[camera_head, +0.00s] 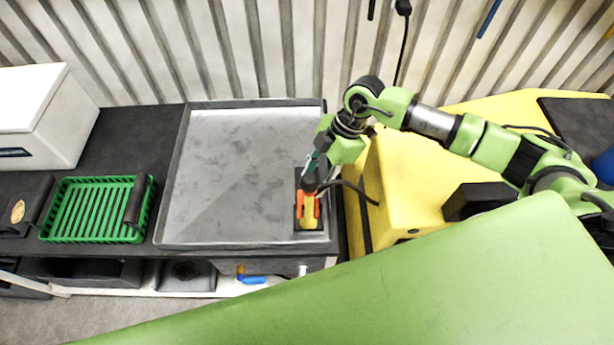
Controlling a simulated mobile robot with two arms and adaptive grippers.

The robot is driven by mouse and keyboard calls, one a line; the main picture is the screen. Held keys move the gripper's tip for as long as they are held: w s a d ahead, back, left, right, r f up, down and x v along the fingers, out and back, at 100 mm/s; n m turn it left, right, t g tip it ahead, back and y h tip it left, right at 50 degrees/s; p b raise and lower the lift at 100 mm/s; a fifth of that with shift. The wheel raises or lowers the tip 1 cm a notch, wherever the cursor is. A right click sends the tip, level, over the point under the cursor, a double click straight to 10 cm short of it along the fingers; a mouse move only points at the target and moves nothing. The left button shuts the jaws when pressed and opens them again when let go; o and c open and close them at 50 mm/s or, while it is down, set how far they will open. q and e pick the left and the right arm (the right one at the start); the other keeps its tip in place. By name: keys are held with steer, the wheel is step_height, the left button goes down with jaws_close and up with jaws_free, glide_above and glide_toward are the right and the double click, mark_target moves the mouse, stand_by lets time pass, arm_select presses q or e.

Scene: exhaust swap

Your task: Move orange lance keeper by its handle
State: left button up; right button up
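The orange lance keeper (308,212) shows as a small orange and yellow piece on a dark base at the right front corner of the grey metal tray (225,240). My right gripper (309,192) reaches in from the right and points down at it from directly above. The fingertips are at the upper part of the piece and overlap it in this view. The handle is hidden, and I cannot tell whether the fingers are closed on it. My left gripper is not in view.
A green basket (95,232) with a dark handle stands left of the tray on the black bench. A white box (45,115) is at the back left. A yellow machine (400,175) stands close to the tray's right side. Most of the tray is bare.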

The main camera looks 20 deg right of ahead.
steer(key=p+v, duration=0.6)
steer(key=v, duration=0.4)
steer(key=shift+d, duration=0.1)
stand_by(0.6)
